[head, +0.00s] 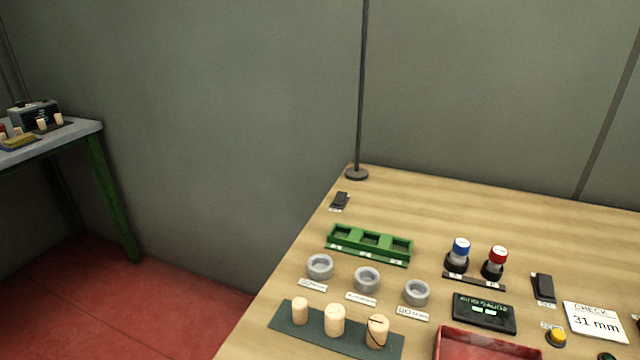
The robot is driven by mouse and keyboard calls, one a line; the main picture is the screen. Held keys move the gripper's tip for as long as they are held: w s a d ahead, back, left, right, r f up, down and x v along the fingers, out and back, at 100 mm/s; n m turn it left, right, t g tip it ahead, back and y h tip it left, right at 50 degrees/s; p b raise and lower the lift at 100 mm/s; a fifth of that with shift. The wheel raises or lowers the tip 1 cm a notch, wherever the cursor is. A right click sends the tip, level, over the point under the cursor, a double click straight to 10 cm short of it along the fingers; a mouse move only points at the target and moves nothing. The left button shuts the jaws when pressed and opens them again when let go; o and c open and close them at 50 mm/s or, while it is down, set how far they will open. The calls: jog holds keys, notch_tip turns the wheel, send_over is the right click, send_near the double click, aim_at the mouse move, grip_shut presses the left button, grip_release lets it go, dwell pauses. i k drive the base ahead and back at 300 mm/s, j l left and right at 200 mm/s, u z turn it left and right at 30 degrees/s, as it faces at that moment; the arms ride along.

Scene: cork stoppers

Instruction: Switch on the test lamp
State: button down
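A thin dark pole on a round base (357,174) stands at the back left corner of the wooden table; its top is out of frame, so I cannot tell whether it carries the lamp. A small black switch-like block (340,199) with a white label sits just in front of it. A second, larger black block (543,287) with a label lies at the right. I cannot read either label or tell any switch position. No lit lamp shows. My gripper is not in view.
The wooden table (420,195) holds a green three-slot rack (369,244), several grey rings, three corks on a dark mat (283,319), blue-topped (460,250) and red-topped (496,259) items, a display (484,312), a red tray (470,338), a yellow button (555,337) and a "31 mm" card (595,322).

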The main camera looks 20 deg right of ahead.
aim_at(340, 197)
jog(key=i+j, duration=0.2)
jog(key=i+j+z, duration=0.1)
jog(key=j, duration=0.35)
jog(key=i+j, duration=0.4)
jog(key=j, duration=0.25)
jog(key=z, duration=0.05)
